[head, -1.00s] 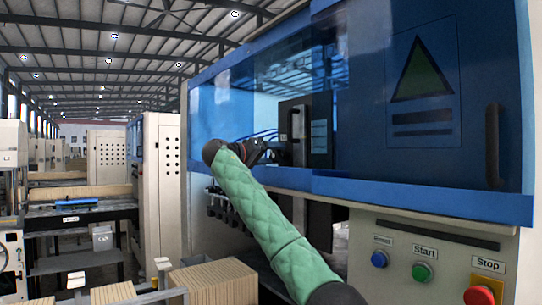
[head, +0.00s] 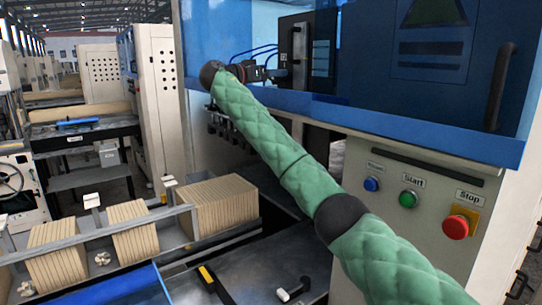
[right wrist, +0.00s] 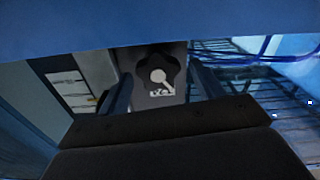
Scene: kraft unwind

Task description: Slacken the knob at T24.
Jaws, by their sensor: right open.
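A dark lobed knob (right wrist: 172,67) with a pale round centre and a light pointer mark shows in the right wrist view. It sits on a grey plate with a small label (right wrist: 161,93) under it, too blurred to read. My right gripper (head: 272,73) is inside the blue machine's opening, by a dark upright box (head: 293,52). In the right wrist view its two fingers stand apart on either side of the knob; I cannot tell whether they touch it. In the head view the knob is hidden. My left gripper is not in view.
Blue cables (right wrist: 268,52) hang right of the knob. A Stop button (head: 456,227) and Start button (head: 408,199) are on the front panel.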

